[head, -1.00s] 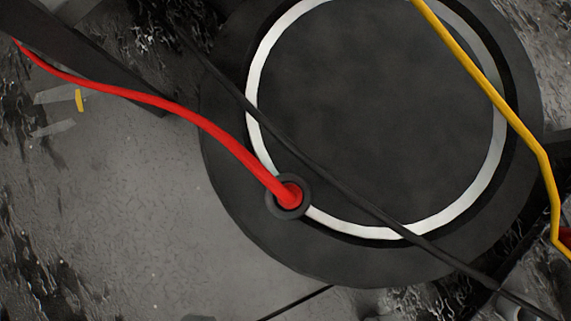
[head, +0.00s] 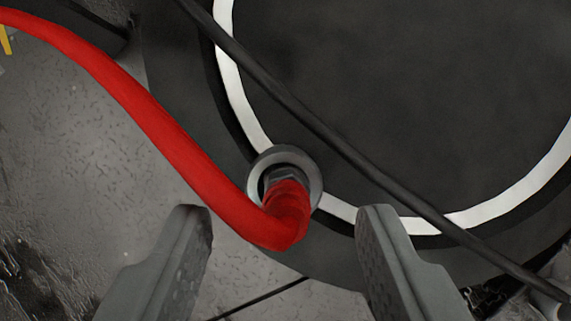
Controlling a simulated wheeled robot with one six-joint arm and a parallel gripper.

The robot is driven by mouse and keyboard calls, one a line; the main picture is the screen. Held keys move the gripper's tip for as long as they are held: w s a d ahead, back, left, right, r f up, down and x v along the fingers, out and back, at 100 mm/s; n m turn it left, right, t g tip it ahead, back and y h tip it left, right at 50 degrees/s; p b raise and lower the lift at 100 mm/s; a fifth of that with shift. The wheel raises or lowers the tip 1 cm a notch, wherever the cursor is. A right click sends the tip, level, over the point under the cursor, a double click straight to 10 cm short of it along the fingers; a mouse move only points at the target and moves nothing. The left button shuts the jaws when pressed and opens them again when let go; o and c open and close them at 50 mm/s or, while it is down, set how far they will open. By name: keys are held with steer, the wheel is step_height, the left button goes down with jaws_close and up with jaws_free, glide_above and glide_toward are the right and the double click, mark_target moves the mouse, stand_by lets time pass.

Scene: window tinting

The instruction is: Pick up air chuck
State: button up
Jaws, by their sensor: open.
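The air chuck (head: 286,175) shows in the head view as a grey ring-shaped fitting with a metal nut. A thick red hose (head: 165,130) bends into it from the upper left. It appears over the edge of a large black disc with a white ring; I cannot tell whether it touches the disc. My gripper (head: 283,222) comes in from the bottom of the view with its two grey fingers apart. The fitting lies just beyond the fingertips, roughly centred between them, and the hose bend lies near the gap. Nothing is held.
The black disc (head: 420,90) fills the upper right. A thin black cable (head: 320,130) crosses it diagonally, passing close to the fitting and the right finger. Grey, worn floor (head: 90,150) lies at left. A dark object (head: 85,25) stands at the upper left.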

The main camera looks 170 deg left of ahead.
mark_target(285, 229)
steer(key=shift+s+x, duration=0.15)
steer(key=shift+x, duration=1.15)
steer(key=shift+s+x, duration=0.15)
steer(key=shift+x, duration=1.2)
steer(key=shift+f, duration=0.1)
steer(key=shift+c, duration=0.2)
jaws_close()
